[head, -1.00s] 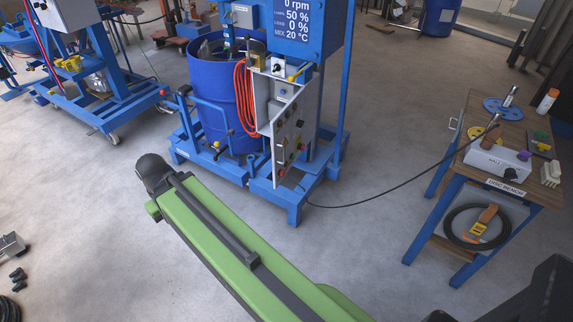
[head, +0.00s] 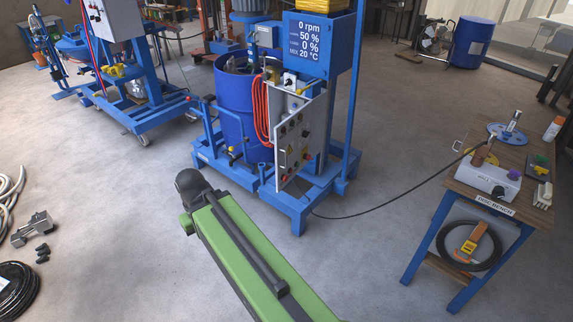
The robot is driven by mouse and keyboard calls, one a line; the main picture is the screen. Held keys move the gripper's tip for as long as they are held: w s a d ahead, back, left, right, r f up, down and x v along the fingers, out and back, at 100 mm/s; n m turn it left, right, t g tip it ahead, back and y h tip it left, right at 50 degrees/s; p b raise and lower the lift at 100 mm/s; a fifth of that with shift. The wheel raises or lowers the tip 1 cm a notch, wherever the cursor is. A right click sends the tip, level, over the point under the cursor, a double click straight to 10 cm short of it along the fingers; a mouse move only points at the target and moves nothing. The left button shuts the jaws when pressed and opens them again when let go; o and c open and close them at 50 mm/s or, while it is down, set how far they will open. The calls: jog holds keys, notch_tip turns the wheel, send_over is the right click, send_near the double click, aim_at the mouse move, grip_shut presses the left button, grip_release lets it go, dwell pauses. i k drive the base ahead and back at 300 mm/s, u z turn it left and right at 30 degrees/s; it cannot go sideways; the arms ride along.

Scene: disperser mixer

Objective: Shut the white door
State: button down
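The white door (head: 298,138) is on the control cabinet at the right front of the blue mixer (head: 238,105). It carries several buttons and knobs, one of them red near its bottom. It stands open, swung out from the cabinet (head: 291,88); its exact angle is hard to tell. My green arm reaches up from the bottom of the head view, with a dark rounded joint at its far end, in front of and below the mixer. My gripper is not in view, and nothing of mine is seen touching the door.
A workbench (head: 497,208) with tools stands at the right. A black cable (head: 385,204) runs from it across the floor to the mixer. Another blue machine (head: 130,90) is at the left. Hoses (head: 12,290) lie at the left edge. Grey floor between is clear.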

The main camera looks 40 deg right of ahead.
aim_at(291, 149)
jog(key=z, duration=0.1)
jog(key=i, duration=0.95)
jog(key=u, duration=0.05)
